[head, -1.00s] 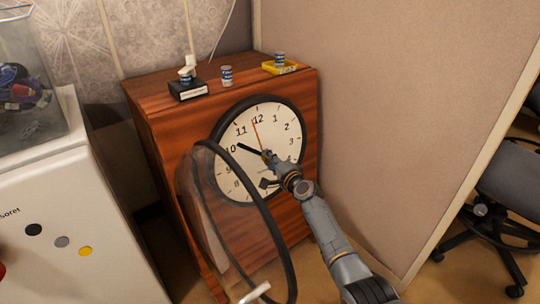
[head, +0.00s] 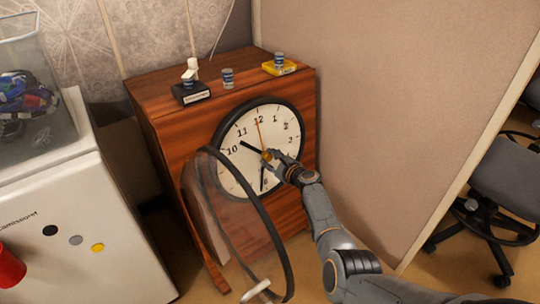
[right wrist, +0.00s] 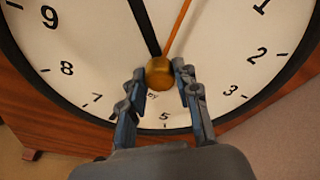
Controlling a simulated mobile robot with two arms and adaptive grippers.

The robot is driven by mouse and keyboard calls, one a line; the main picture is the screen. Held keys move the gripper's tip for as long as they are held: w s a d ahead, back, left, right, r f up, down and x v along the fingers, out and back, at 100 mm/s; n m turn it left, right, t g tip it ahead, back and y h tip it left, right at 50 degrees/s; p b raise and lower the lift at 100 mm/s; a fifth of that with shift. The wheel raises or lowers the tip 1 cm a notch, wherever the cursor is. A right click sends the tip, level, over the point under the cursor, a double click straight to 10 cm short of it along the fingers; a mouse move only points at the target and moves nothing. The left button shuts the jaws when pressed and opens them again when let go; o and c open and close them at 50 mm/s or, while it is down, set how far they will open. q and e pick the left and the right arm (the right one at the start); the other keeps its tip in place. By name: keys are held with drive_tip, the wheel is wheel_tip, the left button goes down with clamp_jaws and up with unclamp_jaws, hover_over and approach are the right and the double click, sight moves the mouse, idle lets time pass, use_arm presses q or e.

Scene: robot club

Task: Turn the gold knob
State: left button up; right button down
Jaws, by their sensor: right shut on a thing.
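The gold knob (head: 266,155) sits at the middle of a white clock face (head: 245,130) on the front of a wooden cabinet (head: 180,150). In the right wrist view the knob (right wrist: 160,73) is round and brassy. My right gripper (head: 271,159) is at the knob, its fingertips shut on the knob's sides; it also shows in the right wrist view (right wrist: 160,80). A black hand points near 10, another down near 6, and a thin orange hand near 12. My left gripper is not in view.
A clear round cover with a dark rim (head: 286,265) stands open in front of the cabinet's left side. Small cans and a yellow tray (head: 280,68) are on top. A white unit (head: 75,210) is left, a partition (head: 370,120) right.

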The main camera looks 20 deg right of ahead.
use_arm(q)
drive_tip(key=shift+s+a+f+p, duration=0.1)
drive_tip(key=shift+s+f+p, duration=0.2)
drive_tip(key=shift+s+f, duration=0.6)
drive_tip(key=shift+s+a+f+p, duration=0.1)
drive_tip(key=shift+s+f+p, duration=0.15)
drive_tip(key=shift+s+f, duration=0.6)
use_arm(e)
drive_tip(key=shift+f+m+y, duration=0.1)
drive_tip(key=shift+m+y, duration=0.3)
drive_tip(key=shift+m, duration=1.1)
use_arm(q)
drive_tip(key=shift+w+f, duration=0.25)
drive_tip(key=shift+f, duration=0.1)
use_arm(e)
drive_tip(key=shift+g, duration=0.3)
drive_tip(key=c, duration=1)
unclamp_jaws()
drive_tip(key=v, duration=1.2)
drive_tip(key=shift+f, duration=0.1)
drive_tip(key=shift+f, duration=0.1)
